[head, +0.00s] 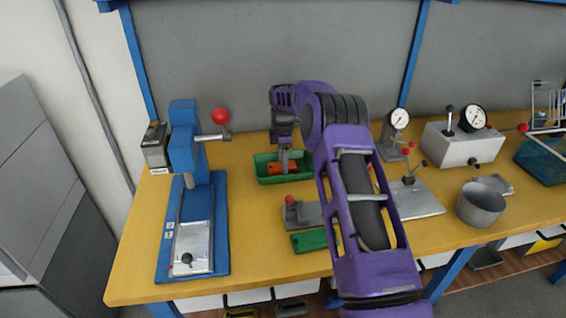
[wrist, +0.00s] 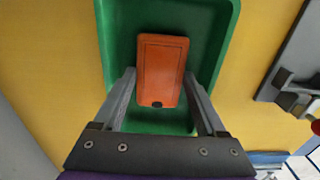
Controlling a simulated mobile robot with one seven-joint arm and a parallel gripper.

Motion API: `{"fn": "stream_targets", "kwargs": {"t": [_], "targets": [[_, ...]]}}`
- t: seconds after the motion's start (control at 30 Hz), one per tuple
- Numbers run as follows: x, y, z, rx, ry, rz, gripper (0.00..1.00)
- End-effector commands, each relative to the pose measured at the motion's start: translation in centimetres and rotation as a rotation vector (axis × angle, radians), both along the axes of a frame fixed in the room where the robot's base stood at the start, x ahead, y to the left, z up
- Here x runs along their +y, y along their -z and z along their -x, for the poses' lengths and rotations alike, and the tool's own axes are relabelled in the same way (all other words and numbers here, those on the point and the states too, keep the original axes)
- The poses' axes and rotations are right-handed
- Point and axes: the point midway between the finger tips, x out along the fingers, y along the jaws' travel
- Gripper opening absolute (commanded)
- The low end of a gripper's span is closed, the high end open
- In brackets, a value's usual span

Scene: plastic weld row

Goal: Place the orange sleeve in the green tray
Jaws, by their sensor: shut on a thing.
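The orange sleeve (head: 276,168) is a flat, oblong piece. In the wrist view, the sleeve (wrist: 162,62) lies between my two fingers, with a dark spot at its near end. My gripper (head: 284,167) points down over the green tray (head: 262,179) and is shut on the sleeve. The tray (wrist: 120,30) is a shallow box with raised walls, and the sleeve shows inside its outline. I cannot tell whether the sleeve touches the tray floor. My gripper also shows in the wrist view (wrist: 160,76), its fingertips at the sleeve's long sides.
A blue press (head: 188,160) with a red ball handle stands left of the tray. A grey fixture (head: 303,212) and a flat green piece (head: 309,240) lie in front. Dial gauges (head: 398,120), a grey cup (head: 480,204) and a blue bin (head: 543,158) stand to the right.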

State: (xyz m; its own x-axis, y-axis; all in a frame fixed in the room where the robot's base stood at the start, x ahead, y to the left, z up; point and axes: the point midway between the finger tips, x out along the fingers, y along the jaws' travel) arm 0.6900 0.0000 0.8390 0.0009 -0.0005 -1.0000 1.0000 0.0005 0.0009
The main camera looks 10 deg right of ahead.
Motion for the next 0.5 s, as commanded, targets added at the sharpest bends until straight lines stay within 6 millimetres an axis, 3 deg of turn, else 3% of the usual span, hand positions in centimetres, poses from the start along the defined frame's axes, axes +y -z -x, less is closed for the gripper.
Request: {"fn": "stream_targets", "kwargs": {"t": [0.03, 0.07, 0.1, 0.2, 0.5], "targets": [[0.00, 0.28, 0.01, 0.001, 0.000, 0.000, 0.09], [0.00, 0.23, 0.01, 0.000, 0.000, 0.000, 0.77], [0.00, 0.20, 0.01, 0.000, 0.000, 0.000, 0.85], [-0.01, 0.20, 0.01, 0.001, 0.000, 0.000, 1.00], [0.00, -0.38, -0.01, 0.000, 0.000, 0.000, 1.00]]}}
